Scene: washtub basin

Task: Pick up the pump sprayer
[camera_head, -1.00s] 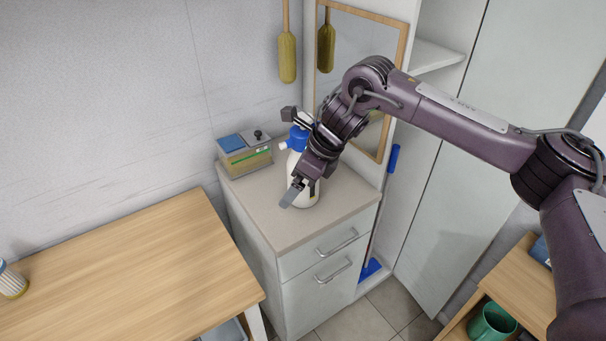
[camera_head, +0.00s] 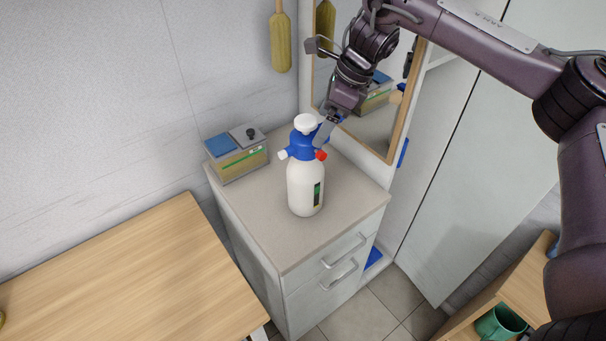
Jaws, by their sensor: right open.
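The pump sprayer (camera_head: 305,187) stands upright on the cabinet top. It has a white bottle, a blue collar, a white knob on top and a small red part at the right. My right gripper (camera_head: 323,132) is open, pointing down beside the sprayer's head, at its right and slightly behind. One grey finger shows close to the blue collar; I cannot tell whether it touches. The other finger is not clearly visible. My left gripper is out of view.
The grey cabinet (camera_head: 257,218) carries a box with a blue lid (camera_head: 236,155) at its back left. A wood-framed mirror (camera_head: 412,80) stands close behind my right wrist. A wooden table (camera_head: 130,270) is at the left. A green mug (camera_head: 499,322) sits in a shelf at lower right.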

